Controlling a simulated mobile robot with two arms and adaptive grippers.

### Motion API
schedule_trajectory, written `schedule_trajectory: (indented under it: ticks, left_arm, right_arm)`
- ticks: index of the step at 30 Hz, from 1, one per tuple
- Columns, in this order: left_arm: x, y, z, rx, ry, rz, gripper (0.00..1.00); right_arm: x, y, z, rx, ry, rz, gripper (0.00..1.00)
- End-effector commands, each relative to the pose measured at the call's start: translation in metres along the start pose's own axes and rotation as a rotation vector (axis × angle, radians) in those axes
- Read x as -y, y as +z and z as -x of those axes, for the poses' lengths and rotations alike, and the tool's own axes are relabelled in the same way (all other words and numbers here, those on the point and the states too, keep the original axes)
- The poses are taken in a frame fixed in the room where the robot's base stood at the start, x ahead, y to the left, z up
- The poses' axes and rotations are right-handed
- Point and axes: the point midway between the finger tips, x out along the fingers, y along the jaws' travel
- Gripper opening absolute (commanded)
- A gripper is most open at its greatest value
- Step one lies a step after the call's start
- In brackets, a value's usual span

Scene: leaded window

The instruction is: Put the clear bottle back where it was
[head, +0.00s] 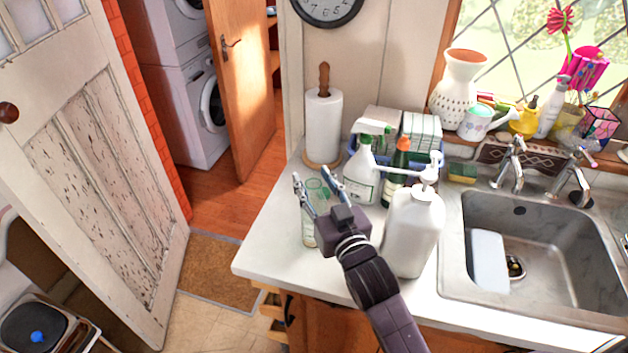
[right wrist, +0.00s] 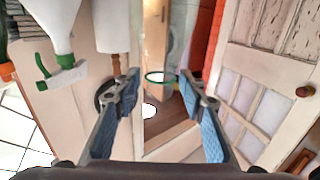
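The clear bottle (head: 308,232) is see-through with a green ring at its top and a pale label. In the head view it is at the left part of the counter, partly hidden by my right gripper (head: 311,184). The right gripper's fingers are spread apart. In the right wrist view, the green ring of the clear bottle (right wrist: 160,77) shows between and beyond the open fingertips (right wrist: 160,86). I cannot tell whether the fingers touch it. My left gripper is not in view.
A white pump bottle (head: 413,230) stands close right of my right arm. A white spray bottle (head: 361,170), green bottle (head: 396,170) and paper towel roll (head: 323,125) stand behind. The sink (head: 540,240) is to the right. The counter's front left (head: 265,250) is bare.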

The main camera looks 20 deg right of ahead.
Motion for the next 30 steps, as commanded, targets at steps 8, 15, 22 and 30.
schedule_trajectory:
  ticks: [8, 15, 22, 30]
  left_arm:
    - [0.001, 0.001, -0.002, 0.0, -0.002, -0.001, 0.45]
    - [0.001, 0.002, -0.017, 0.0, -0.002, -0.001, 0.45]
    - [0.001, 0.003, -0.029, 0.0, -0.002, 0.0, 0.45]
    - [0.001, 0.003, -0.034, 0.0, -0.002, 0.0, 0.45]
  right_arm:
    - [0.0, -0.001, 0.008, 0.0, 0.0, 0.0, 0.38]
    - [0.0, 0.002, 0.054, 0.002, 0.0, 0.0, 0.38]
    - [0.0, 0.001, 0.097, 0.002, 0.0, -0.001, 0.38]
    - [0.0, -0.003, 0.118, -0.001, 0.0, 0.0, 0.38]
